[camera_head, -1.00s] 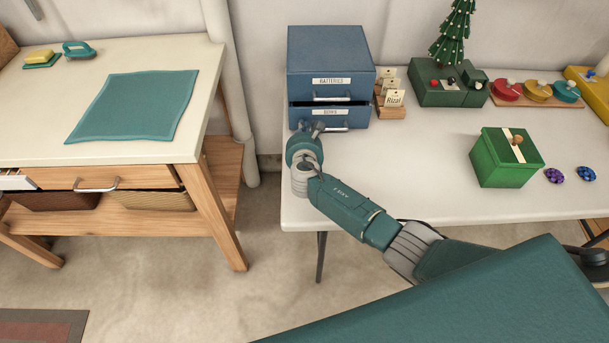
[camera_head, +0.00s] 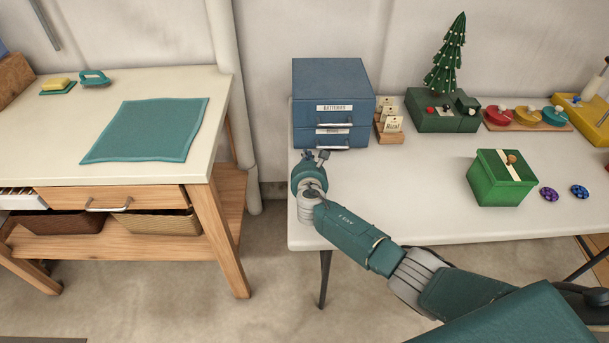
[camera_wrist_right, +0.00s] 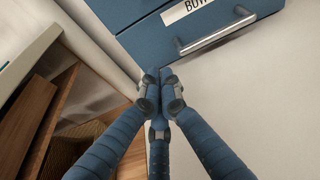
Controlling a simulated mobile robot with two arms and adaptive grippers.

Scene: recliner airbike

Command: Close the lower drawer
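The blue two-drawer cabinet (camera_head: 331,82) stands at the back left of the white table. Its lower drawer (camera_head: 357,137) sits under the drawer labelled BATTERIES, and its front looks flush with the upper one. The lower drawer's front (camera_wrist_right: 220,18), with a metal handle and a partly cut-off label, also shows in the right wrist view. My right gripper (camera_head: 316,157) is just in front of the lower drawer, at its left side. In the right wrist view its fingertips (camera_wrist_right: 160,74) are together, with nothing between them, below the drawer's lower left edge. Contact is unclear. My left gripper is out of view.
A card holder (camera_head: 390,136) stands close right of the cabinet. A green box (camera_head: 487,188) sits farther right on the white table (camera_head: 420,200). A wooden workbench (camera_head: 215,130) stands to the left across a gap. The tabletop between cabinet and green box is clear.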

